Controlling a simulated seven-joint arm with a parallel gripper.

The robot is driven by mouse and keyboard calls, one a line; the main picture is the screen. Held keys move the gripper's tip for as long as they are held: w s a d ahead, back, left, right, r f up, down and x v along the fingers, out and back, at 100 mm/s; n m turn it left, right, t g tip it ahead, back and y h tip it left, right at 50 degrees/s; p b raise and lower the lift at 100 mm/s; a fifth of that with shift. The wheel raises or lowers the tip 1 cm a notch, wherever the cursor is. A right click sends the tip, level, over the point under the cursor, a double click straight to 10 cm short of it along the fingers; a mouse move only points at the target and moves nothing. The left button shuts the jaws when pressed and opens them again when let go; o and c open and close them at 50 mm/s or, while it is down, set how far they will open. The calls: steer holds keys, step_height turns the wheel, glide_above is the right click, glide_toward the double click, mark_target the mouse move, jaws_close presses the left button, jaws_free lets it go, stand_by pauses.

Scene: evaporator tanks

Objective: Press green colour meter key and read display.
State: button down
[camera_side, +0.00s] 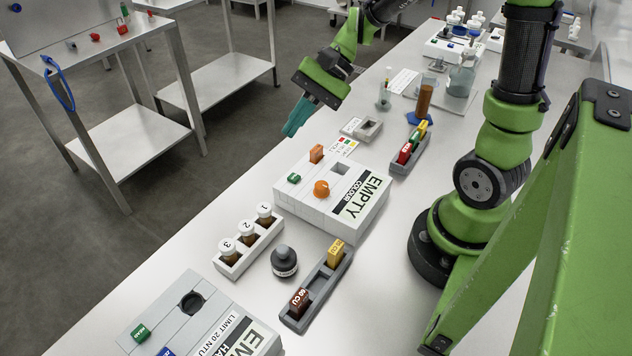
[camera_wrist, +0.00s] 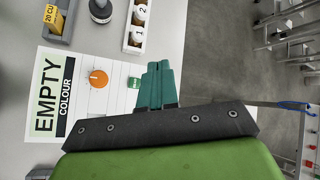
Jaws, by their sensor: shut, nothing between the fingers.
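The colour meter (camera_side: 333,194) is a white box on the bench with a display reading "EMPTY" above the word "COLOUR". The display (camera_wrist: 50,97) also shows in the wrist view. The green key (camera_side: 294,178) sits on the meter's left part, and in the wrist view the green key (camera_wrist: 134,83) shows beside my fingers. An orange knob (camera_side: 321,188) is on the same face. My gripper (camera_side: 291,131) is shut and empty, with teal fingers pointing down, above and beyond the meter in the side view. The fingers (camera_wrist: 159,70) look apart from the key.
A white rack (camera_side: 249,249) holds numbered vials. Grey holders with coloured blocks (camera_side: 317,284) and a dark-capped bottle (camera_side: 284,261) stand nearby. A second meter (camera_side: 203,318) with a green key is at the front. Small trays (camera_side: 362,128) lie behind the colour meter.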

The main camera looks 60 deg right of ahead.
mark_target(298, 175)
steer(key=shift+f, duration=0.15)
steer(key=shift+f, duration=4.3)
steer(key=shift+f, duration=0.1)
steer(key=shift+f, duration=0.3)
steer(key=shift+f, duration=0.45)
steer(key=shift+r, duration=0.9)
steer(key=shift+r, duration=2.5)
